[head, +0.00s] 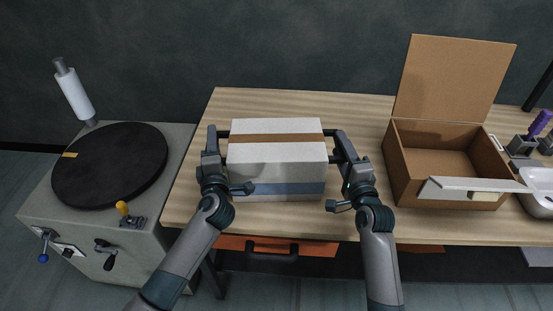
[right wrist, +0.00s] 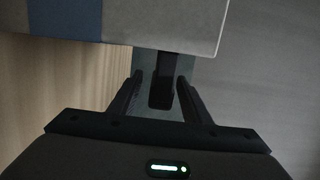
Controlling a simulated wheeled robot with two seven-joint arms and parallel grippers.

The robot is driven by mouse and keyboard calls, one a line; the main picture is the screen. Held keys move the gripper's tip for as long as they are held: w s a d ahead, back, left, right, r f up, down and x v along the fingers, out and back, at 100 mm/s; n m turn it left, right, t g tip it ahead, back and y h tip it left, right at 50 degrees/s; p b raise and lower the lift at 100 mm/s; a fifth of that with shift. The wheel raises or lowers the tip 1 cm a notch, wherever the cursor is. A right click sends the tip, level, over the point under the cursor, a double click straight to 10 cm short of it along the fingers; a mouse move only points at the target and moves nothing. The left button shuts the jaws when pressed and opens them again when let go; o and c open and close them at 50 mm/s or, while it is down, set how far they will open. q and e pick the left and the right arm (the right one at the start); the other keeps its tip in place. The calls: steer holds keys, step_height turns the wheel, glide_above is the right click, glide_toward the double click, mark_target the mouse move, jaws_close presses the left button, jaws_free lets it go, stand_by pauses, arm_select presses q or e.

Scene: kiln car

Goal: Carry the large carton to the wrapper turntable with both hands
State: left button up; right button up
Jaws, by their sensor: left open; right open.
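The large carton (head: 277,152) is pale grey-white with a brown strip across its top and a blue band low on its front. It rests on the wooden table. My left gripper (head: 213,146) is open at its left side and my right gripper (head: 343,150) is open at its right side. In the right wrist view, a dark bar-like grip (right wrist: 162,82) beside the carton (right wrist: 150,22) stands between the open fingers of my right gripper (right wrist: 160,95). The left fingers' contact is unclear. The wrapper turntable (head: 110,165) is a black disc, empty, left of the table.
An open brown box (head: 394,160) stands right of the carton, with a white-edged flap toward the front. A purple-handled tool (head: 540,122) is farther right.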

arm_select(q)
jaws_close()
arm_select(e)
jaws_close()
stand_by(1.2)
arm_select(q)
steer(key=shift+r, duration=0.2)
arm_select(e)
steer(key=shift+w+r, duration=0.1)
steer(key=shift+r, duration=0.15)
